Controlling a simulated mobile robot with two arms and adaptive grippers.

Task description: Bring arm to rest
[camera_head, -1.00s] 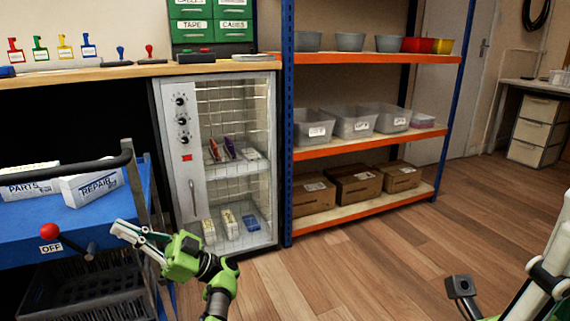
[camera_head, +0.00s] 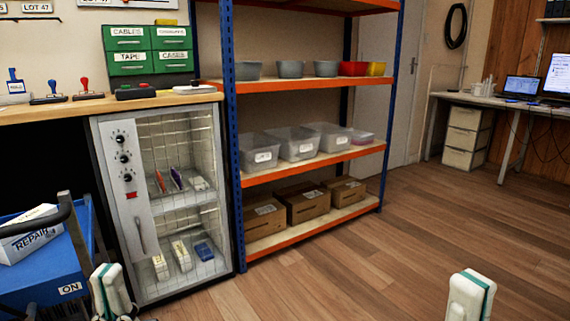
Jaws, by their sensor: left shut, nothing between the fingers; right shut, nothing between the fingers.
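My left gripper (camera_head: 112,292) shows at the bottom left as white fingers with teal edging, pointing up. It is shut and empty, in front of the blue cart (camera_head: 38,270). My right gripper (camera_head: 470,296) shows at the bottom right in the same white and teal. It is shut and empty, in front of the bare wooden floor. Both are cut off by the lower picture edge, so most of both arms is hidden. An ON label (camera_head: 70,289) is on the cart's edge beside my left gripper.
A glass-door cabinet (camera_head: 126,212) with phones inside stands right of the cart. A blue and orange shelf (camera_head: 262,180) with bins and boxes is beside it. The wooden floor (camera_head: 375,265) is open to the right, up to a desk (camera_head: 500,107) with screens.

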